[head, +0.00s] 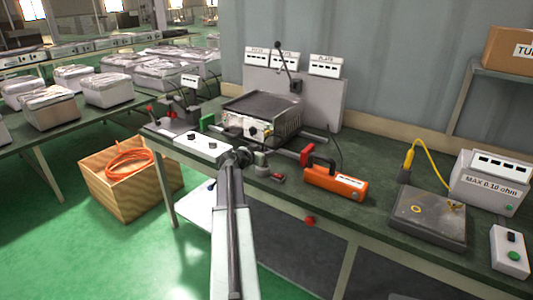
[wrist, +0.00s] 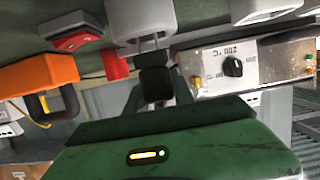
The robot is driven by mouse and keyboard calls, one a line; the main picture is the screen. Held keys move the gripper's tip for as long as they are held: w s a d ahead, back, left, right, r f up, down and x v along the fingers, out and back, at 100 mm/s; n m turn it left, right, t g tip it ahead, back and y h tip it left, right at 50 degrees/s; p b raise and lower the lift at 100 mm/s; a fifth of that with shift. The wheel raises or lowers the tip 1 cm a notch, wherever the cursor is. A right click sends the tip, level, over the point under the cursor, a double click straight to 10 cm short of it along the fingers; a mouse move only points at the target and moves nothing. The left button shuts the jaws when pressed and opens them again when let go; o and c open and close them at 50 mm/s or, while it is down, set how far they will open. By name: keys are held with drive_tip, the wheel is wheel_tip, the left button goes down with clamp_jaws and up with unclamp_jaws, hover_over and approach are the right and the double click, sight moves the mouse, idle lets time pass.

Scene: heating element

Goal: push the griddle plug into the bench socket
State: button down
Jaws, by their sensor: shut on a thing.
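My gripper (head: 247,156) is over the front of the bench, below the griddle (head: 262,118). In the wrist view my gripper (wrist: 156,88) is shut on a small black block, which looks like the griddle plug (wrist: 155,80). Two thin pins stick out of it toward a white rounded housing, which looks like the bench socket (wrist: 140,18). The pins overlap the housing's edge in the picture; I cannot tell whether they have entered it. The griddle's steel front panel with its black knob (wrist: 233,66) shows to the right. In the head view the plug is too small to make out.
A red switch block (wrist: 75,35) is left of the housing in the wrist view. An orange tool (head: 335,183) lies to the right on the bench, and a white box (head: 200,146) to the left. A grey plate unit (head: 428,215) stands further right.

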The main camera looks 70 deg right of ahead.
drive_tip(key=shift+f+b, duration=1.35)
drive_tip(key=shift+f, duration=0.1)
drive_tip(key=c, duration=1)
unclamp_jaws()
drive_tip(key=shift+a+r, duration=0.1)
drive_tip(key=p+v, duration=0.2)
drive_tip(key=v, duration=0.5)
drive_tip(key=shift+r, duration=0.1)
drive_tip(key=shift+w+a, duration=0.15)
drive_tip(key=shift+a, duration=0.15)
